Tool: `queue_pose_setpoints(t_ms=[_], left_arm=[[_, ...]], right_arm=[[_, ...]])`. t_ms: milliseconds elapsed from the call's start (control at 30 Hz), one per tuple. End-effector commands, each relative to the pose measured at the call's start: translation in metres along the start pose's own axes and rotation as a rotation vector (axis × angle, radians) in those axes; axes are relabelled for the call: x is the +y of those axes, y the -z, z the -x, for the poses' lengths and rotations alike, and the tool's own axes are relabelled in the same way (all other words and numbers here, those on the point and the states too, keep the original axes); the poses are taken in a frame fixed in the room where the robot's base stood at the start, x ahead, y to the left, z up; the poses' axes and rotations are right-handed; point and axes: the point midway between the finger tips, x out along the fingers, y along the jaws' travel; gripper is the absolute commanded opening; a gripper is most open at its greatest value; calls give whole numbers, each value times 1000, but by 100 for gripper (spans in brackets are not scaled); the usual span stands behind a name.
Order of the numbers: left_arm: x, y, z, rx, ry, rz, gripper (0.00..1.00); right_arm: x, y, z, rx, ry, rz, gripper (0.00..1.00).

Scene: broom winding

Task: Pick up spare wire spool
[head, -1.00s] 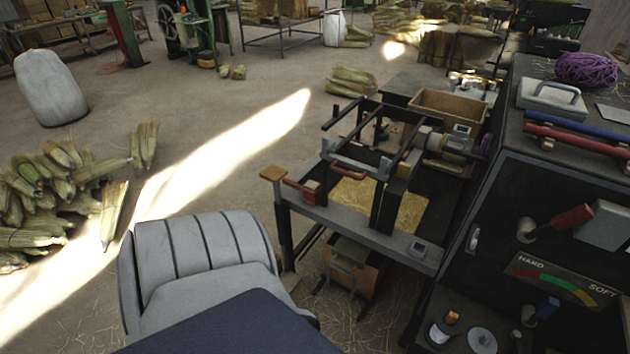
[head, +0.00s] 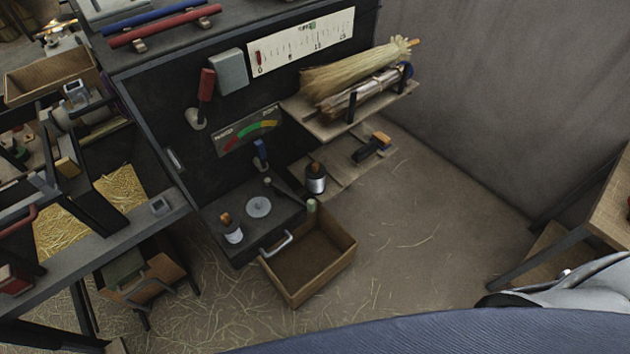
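Two small spool-like items, pale with dark parts and wooden tops, show in the head view. One (head: 233,235) stands on the low dark ledge of the machine, beside a grey disc (head: 259,207). The other (head: 316,184) stands farther right, on the low wooden shelf (head: 345,170) behind the open drawer. I cannot tell which of them is the spare wire spool, and the wire itself is too small to make out. Neither of my grippers is in view.
An open wooden drawer (head: 303,292) with a metal handle juts out below the ledge and looks empty. A straw bundle (head: 345,80) lies on the upper shelf. A brush (head: 373,147) lies lower right. A bench frame (head: 110,240) stands left. Floor right of the drawer is clear.

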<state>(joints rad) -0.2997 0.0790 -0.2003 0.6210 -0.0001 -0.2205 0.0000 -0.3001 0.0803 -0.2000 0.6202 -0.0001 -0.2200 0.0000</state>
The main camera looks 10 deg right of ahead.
Motion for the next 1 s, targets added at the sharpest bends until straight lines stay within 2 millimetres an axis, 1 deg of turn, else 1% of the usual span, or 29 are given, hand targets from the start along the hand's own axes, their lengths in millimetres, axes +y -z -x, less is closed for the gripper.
queue_pose_setpoints(t_ms=[433, 467, 500, 1000], left_arm=[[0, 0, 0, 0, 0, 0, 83], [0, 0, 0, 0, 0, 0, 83], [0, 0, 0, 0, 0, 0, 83], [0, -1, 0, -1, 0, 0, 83]], right_arm=[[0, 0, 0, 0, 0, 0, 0], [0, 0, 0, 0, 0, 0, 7], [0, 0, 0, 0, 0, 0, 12], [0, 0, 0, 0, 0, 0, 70]])
